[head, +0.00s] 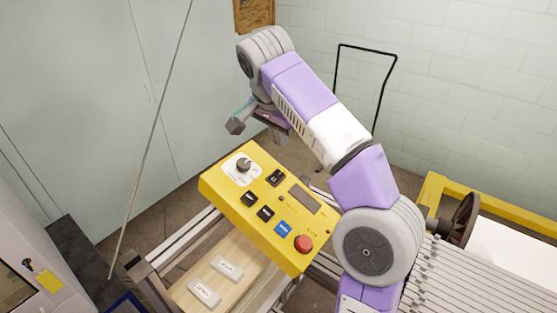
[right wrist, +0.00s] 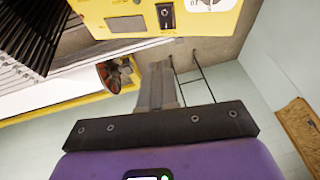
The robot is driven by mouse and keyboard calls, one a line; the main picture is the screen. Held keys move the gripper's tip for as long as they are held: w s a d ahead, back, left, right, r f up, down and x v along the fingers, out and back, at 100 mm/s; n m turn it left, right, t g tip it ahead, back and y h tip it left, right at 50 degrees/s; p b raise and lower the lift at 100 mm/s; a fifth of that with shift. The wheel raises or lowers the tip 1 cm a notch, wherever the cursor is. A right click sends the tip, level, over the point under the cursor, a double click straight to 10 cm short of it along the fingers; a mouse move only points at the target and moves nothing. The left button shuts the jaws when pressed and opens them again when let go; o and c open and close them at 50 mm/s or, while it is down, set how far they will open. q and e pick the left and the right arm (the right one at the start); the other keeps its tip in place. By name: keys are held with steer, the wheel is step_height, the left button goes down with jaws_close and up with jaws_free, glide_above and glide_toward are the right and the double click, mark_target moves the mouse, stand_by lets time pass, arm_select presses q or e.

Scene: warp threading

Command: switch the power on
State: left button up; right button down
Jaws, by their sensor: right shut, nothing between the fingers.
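The yellow control box (head: 222,190) is tilted, with its face up, in the middle of the head view. Near its top edge is a black switch (head: 275,177), which also shows at the top of the right wrist view (right wrist: 165,16). I cannot tell its on or off position. A round dial (head: 243,165) on a white plate is to its left, and a dark display (head: 308,198) to its right. My left gripper is out of view.
The box also carries black buttons, a blue button (head: 283,229) and a red mushroom button (head: 303,243). My right arm passes close along the box's right side. White labelled blocks (head: 204,292) lie on a wooden board below. A black-framed trolley handle (head: 338,75) stands by the wall.

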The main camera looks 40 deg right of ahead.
steer(key=b, duration=0.3)
glide_toward(280, 173)
steer(key=x, duration=0.5)
steer(key=shift+s+d+f, duration=0.1)
steer(key=shift+d, duration=0.15)
steer(key=shift+w+f, duration=0.2)
steer(key=shift+f, duration=0.3)
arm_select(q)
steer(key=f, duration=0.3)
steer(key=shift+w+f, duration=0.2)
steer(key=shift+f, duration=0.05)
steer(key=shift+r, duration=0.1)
